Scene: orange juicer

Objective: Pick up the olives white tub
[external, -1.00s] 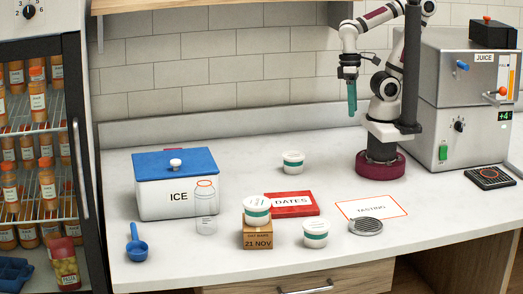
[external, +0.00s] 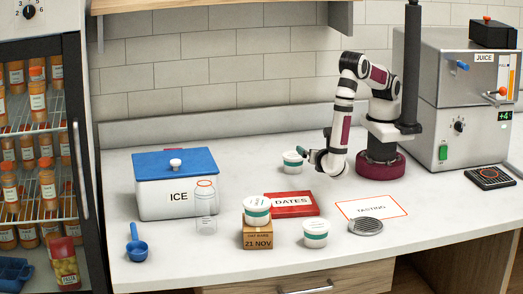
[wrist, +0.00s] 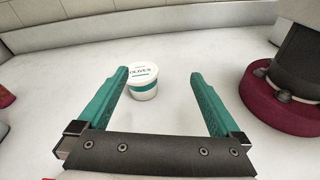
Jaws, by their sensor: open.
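The olives white tub (wrist: 143,84) is white with a teal band and the word OLIVES on its lid, seen in the wrist view. It stands upright on the counter ahead of my gripper (wrist: 160,80), nearer the left finger than the right. The two teal fingers are wide apart with nothing held between them. In the external view the tub (external: 291,161) stands at the back of the counter, just left of my gripper (external: 309,153), which is low beside it. Whether a finger touches the tub cannot be told.
Similar tubs stand on a cardboard box (external: 257,229) and on the counter (external: 316,234). A red DATES box (external: 290,205), an ICE box (external: 176,190), a glass jar (external: 206,205) and a round grate (external: 366,226) are around. The juicer (external: 450,100) stands at right.

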